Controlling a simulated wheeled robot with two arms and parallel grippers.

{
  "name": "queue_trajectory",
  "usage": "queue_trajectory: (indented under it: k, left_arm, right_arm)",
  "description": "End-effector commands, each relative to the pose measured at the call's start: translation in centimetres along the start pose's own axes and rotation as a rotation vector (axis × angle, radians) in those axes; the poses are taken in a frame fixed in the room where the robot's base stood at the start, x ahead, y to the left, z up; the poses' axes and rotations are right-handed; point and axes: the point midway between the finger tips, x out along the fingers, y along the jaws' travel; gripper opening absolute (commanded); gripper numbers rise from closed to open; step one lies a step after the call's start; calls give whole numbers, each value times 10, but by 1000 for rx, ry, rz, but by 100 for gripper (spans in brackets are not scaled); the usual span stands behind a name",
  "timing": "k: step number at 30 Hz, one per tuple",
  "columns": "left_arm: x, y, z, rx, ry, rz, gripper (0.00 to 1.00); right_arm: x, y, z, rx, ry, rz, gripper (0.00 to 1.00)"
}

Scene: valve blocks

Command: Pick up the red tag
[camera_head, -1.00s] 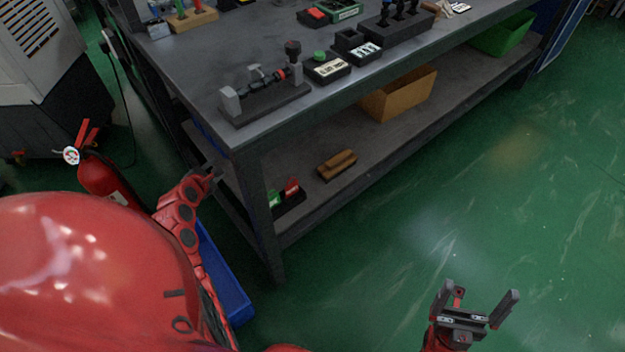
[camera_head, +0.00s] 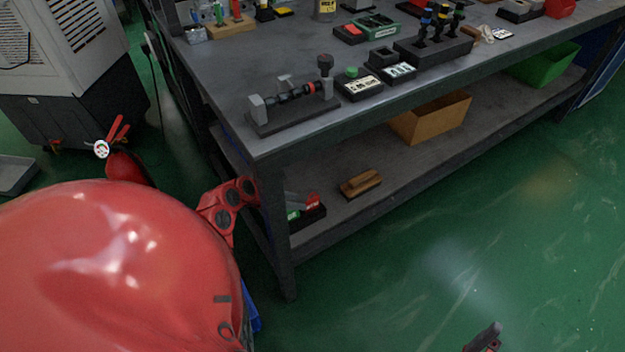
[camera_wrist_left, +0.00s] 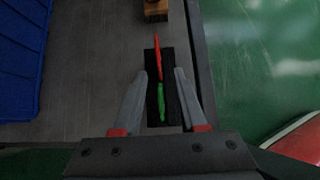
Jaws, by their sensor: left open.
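The red tag (camera_head: 313,200) stands upright in a black holder (camera_head: 312,217) on the lower shelf, beside a green tag (camera_head: 293,215). In the left wrist view the red tag (camera_wrist_left: 157,58) is seen edge-on, above the green tag (camera_wrist_left: 161,100) in the picture. My left gripper (camera_head: 297,198) shows partly past the table leg, close to the tags. In its wrist view the open fingers (camera_wrist_left: 161,74) lie on either side of the holder's line, with nothing gripped. My right gripper (camera_head: 485,338) shows only one finger at the bottom edge.
The table leg (camera_head: 277,230) stands in front of part of my left arm. A blue bin (camera_wrist_left: 22,55) lies left in the wrist view. The tabletop holds a valve block (camera_head: 292,105).

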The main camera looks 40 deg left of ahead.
Motion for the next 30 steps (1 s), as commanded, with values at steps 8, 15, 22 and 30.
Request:
queue_trajectory:
  k: [8, 15, 22, 30]
  left_arm:
    - [30, 0, 1, 1, 0, -2, 41]
    - [61, 1, 6, 1, 0, -2, 41]
    - [62, 2, 8, -1, -1, 1, 41]
    - [62, 2, 8, -2, -1, 1, 0]
  right_arm:
    - [-20, -1, 3, 0, 0, 0, 99]
    - [-35, -1, 3, -7, 17, -25, 99]
    - [-34, -1, 2, -8, 20, -27, 99]
    - [-34, -1, 2, -8, 20, -27, 99]
